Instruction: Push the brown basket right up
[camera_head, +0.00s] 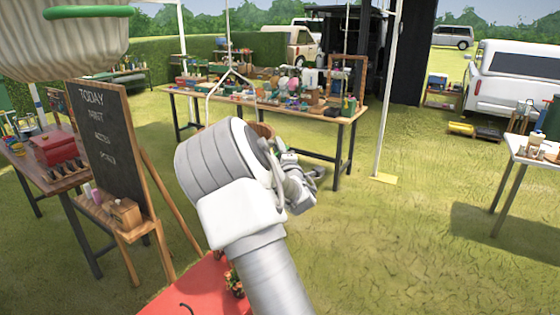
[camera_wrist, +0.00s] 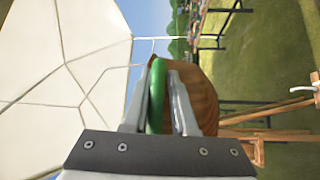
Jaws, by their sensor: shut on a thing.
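The brown basket (camera_wrist: 202,98) fills the middle of the wrist view, with a green rim (camera_wrist: 157,95) along its edge. My gripper (camera_wrist: 160,92) is shut on this green rim, one finger on each side. In the head view a small part of the brown basket (camera_head: 264,130) shows behind my arm, below thin white hanging wires. My gripper (camera_head: 292,165) is there at the end of the arm, and the arm hides most of the basket.
A pale hanging basket with a green rim (camera_head: 88,14) is at the upper left. A chalkboard easel (camera_head: 112,140) stands left, near a side table (camera_head: 62,180). A long table with goods (camera_head: 335,112) stands behind my arm.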

